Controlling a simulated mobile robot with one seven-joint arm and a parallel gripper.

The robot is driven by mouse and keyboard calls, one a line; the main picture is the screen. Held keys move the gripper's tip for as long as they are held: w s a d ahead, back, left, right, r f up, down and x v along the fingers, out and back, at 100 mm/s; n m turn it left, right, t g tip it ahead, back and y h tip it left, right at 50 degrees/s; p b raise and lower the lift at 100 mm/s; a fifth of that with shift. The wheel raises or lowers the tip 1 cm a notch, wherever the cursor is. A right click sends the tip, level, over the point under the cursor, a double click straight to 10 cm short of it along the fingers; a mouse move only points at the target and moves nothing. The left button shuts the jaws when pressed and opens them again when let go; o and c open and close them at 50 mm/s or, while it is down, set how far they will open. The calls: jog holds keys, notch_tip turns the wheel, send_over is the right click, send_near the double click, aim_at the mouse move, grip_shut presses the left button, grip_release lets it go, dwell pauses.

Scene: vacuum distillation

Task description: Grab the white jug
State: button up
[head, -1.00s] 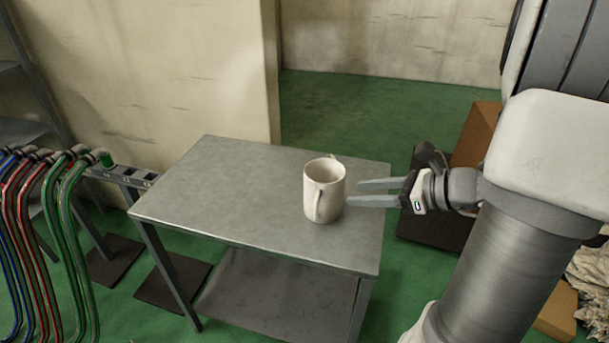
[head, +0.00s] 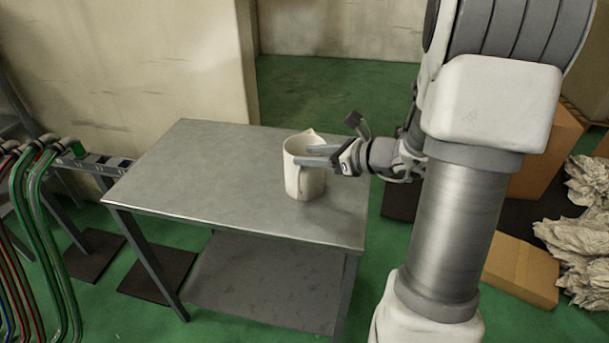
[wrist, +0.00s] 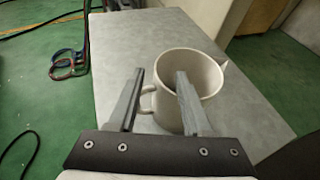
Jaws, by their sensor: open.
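The white jug (head: 305,178) stands upright on the right part of a grey metal table (head: 200,165). Its spout points to the back in the head view. My gripper (head: 310,156) is open, its two fingers reaching from the right at the height of the jug's upper part. In the wrist view the jug (wrist: 205,90) lies ahead and right of centre. There my gripper (wrist: 158,75) has one finger left of the handle and the other overlapping the jug's rim and opening. The handle seems to lie between the fingers. I cannot tell whether either finger touches the jug.
Coloured hoses (head: 40,200) stand left of the table. Cardboard boxes (head: 522,270) and crumpled pale sheets (head: 570,225) lie on the floor at right. A wall (head: 150,65) rises behind the table. The tabletop left of the jug is clear.

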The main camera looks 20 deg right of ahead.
aim_at(287, 156)
jog(key=b+x, duration=0.1)
jog(key=x, duration=0.3)
jog(key=shift+w+f, duration=0.1)
jog(key=shift+f, duration=0.2)
jog(key=shift+w+a, duration=0.2)
jog(key=shift+w, duration=0.15)
grip_shut()
dwell(0.8)
